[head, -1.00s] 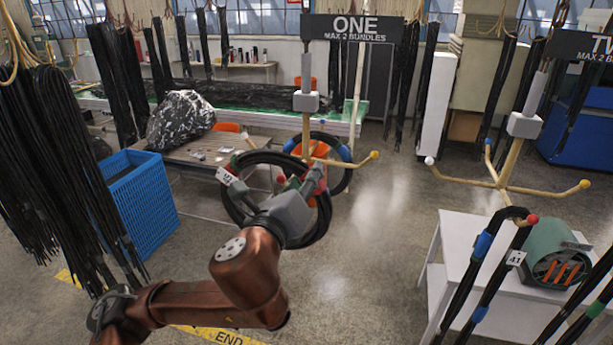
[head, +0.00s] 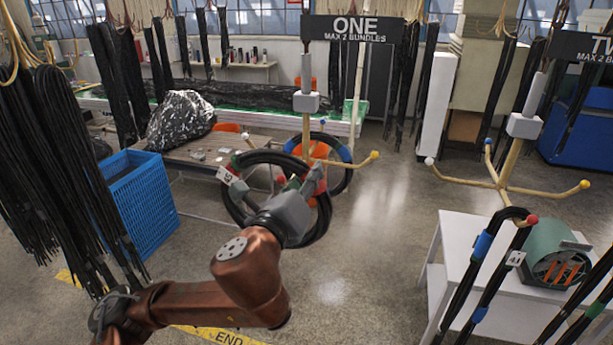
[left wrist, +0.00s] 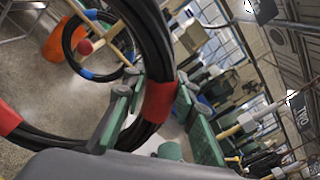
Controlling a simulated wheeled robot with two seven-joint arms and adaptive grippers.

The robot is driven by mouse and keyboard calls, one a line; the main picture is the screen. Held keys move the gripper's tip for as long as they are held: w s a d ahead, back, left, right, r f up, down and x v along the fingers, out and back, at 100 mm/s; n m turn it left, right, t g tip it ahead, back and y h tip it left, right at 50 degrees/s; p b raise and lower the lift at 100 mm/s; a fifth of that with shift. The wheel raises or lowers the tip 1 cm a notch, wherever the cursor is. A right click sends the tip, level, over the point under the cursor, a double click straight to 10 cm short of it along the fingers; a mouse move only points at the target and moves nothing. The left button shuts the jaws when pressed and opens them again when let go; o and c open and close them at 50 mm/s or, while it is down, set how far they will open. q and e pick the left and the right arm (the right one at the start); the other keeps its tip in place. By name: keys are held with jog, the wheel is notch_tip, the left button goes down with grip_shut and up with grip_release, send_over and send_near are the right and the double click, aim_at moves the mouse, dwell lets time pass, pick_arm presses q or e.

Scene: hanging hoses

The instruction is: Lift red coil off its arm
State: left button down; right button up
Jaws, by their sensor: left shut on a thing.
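The red coil (head: 233,209) is a black hose ring with red bands and a white tag, at the middle of the head view under sign ONE. My left gripper (head: 316,182) is shut on its right side. In the left wrist view the fingers (left wrist: 150,108) close around the coil at a red band (left wrist: 158,101); another red band (left wrist: 8,118) shows at left. The stand arm's red ball tip (head: 281,179) appears inside the ring's opening, also in the left wrist view (left wrist: 85,46). I cannot tell whether the arm still passes through the ring. My right gripper is out of view.
A second coil with blue bands (head: 345,153) hangs just behind, on the same stand. The yellow-tipped arm (head: 374,155) points right, bare. Stand TWO (head: 505,180) is at right, above a white table (head: 450,235). A blue crate (head: 143,210) stands left.

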pick_arm(q)
jog(key=shift+w+d+r+p, duration=0.15)
jog(key=shift+w+p, duration=0.2)
jog(key=shift+w, duration=0.05)
jog(key=w+d+f+p, duration=0.3)
jog(key=w+f+p, duration=0.2)
jog(key=w+p, duration=0.3)
jog(key=b+v, duration=0.1)
jog(key=v, duration=1.1)
jog(key=shift+s+a+f, duration=0.15)
jog(key=shift+s+a, duration=0.1)
jog(key=shift+a, duration=0.15)
jog(key=shift+f, duration=0.15)
dwell(0.5)
